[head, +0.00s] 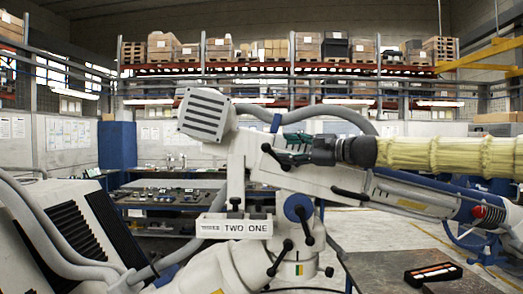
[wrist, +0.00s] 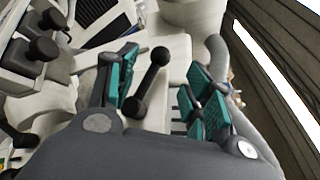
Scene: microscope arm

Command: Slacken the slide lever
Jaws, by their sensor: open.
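A black lever (wrist: 150,82) with a ball at its end stands between the two teal-padded fingers of my gripper (wrist: 164,68) in the wrist view. The fingers are apart, with a gap on both sides of the lever. No label shows that names it the slide lever. In the head view my gripper (head: 273,139) is at the upper part of the white microscope arm (head: 240,160). A black ball-ended lever (head: 268,149) shows at its fingertips there. The lever's lower end is partly hidden by my gripper.
Other black ball-ended levers are close by: one on a blue hub (head: 305,225), one lower down (head: 280,258), and one to the right (head: 350,194). Black knobs (wrist: 40,48) show at the left in the wrist view. A dark table (head: 440,280) holds a black-and-orange device (head: 433,273).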

